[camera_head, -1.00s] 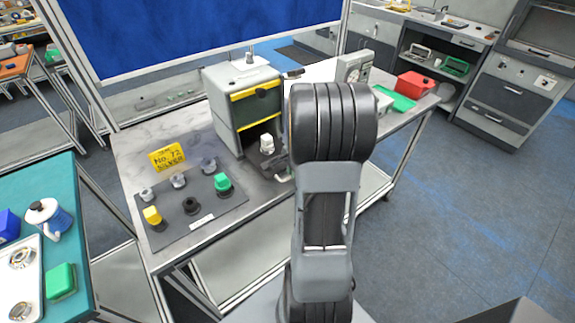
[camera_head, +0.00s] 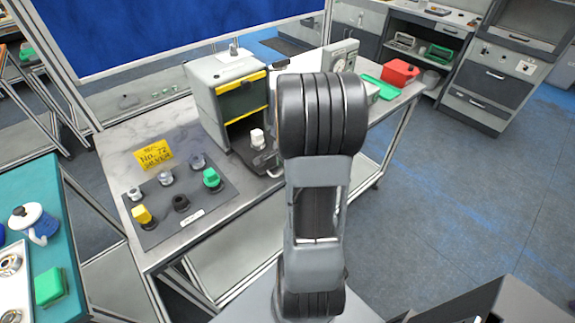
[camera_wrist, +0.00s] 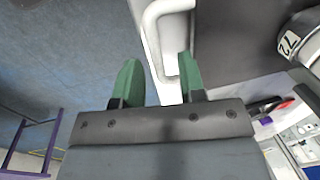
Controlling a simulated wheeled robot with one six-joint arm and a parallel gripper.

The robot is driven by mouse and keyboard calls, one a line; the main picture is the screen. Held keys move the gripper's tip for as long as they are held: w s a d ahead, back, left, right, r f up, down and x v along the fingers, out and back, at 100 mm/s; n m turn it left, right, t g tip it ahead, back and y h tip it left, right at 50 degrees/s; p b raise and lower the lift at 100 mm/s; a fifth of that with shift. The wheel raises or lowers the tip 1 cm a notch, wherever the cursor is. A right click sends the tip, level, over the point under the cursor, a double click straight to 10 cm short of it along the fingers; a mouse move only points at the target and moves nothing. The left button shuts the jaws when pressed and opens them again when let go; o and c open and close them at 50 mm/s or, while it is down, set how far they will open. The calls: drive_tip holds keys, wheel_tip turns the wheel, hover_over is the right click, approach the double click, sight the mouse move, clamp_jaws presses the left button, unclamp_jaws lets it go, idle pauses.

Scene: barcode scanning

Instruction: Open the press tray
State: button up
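The press (camera_head: 222,112) is a grey box with a yellow-striped dark front, standing on the workbench. Its dark tray (camera_head: 247,160) sticks out of the lower opening, with a white piece (camera_head: 257,138) on it. The pale tray handle (camera_head: 277,172) is at the tray's front, partly hidden behind my arm. In the wrist view, the handle (camera_wrist: 154,40) reaches down between the green fingertips of my gripper (camera_wrist: 158,78). The fingers are apart, with gaps beside the bar. The grey tray (camera_wrist: 235,45) and the white piece marked 72 (camera_wrist: 303,40) are at right. My gripper is hidden in the head view.
A dark panel (camera_head: 160,228) with yellow, black, green and grey knobs lies left of the press, below a yellow sign (camera_head: 153,154). A grey device (camera_head: 341,58), a green tray (camera_head: 382,88) and a red box (camera_head: 400,72) stand to the right. Open floor lies right of the bench.

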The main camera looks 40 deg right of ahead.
wheel_tip(320, 180, up, 14)
drive_tip(key=s, duration=0.2)
drive_tip(key=shift+s+f, duration=0.2)
drive_tip(key=shift+s, duration=0.05)
idle(0.8)
drive_tip(key=s+a+n+t, duration=0.1)
drive_tip(key=a+n, duration=0.8)
drive_tip(key=a, duration=0.2)
drive_tip(key=s+a+n+t, duration=0.1)
drive_tip(key=s+a+n, duration=0.1)
drive_tip(key=a+n, duration=0.7)
drive_tip(key=a, duration=0.3)
drive_tip(key=shift+s+r, duration=0.2)
drive_tip(key=shift+s, duration=0.05)
drive_tip(key=shift+d, duration=0.1)
